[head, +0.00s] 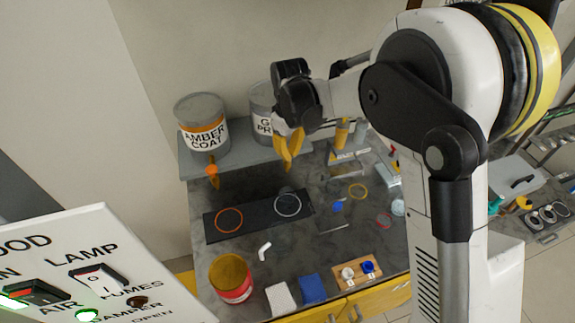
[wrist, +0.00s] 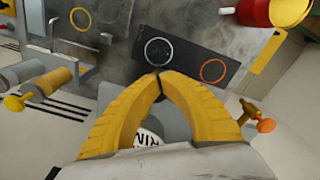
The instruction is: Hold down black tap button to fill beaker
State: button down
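The black tap button cannot be made out for certain; a small dark shape (wrist: 161,97) shows between my fingers in the wrist view. My gripper (head: 288,160) is in front of the grey-labelled can (head: 262,105), over the shelf's front edge. In the wrist view the yellow fingers of my gripper (wrist: 158,76) arch together and their tips meet, with nothing clearly held. A faint clear vessel, seemingly the beaker (head: 284,191), stands at the pale ring (head: 289,206) on the dark mat (head: 258,211). No fill is visible in it.
The AMBER COAT can (head: 203,124), with an orange tap (head: 212,170), stands left on the grey shelf (head: 232,151). An orange ring (head: 229,220) marks the mat's left. A red pot (head: 231,280), white and blue blocks and a wooden holder (head: 357,273) stand in front.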

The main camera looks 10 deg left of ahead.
jog(key=shift+w+f+b, duration=0.1)
jog(key=shift+f+b, duration=0.3)
jog(key=shift+f, duration=0.25)
jog(key=shift+r, duration=0.15)
dwell(1.9)
notch_tip(320, 180, up, 7)
jog(key=p, duration=0.3)
jog(key=shift+s+p, duration=0.4)
jog(key=shift+s+a+r, duration=0.1)
jog(key=shift+a, duration=0.1)
jog(key=shift+d, duration=0.1)
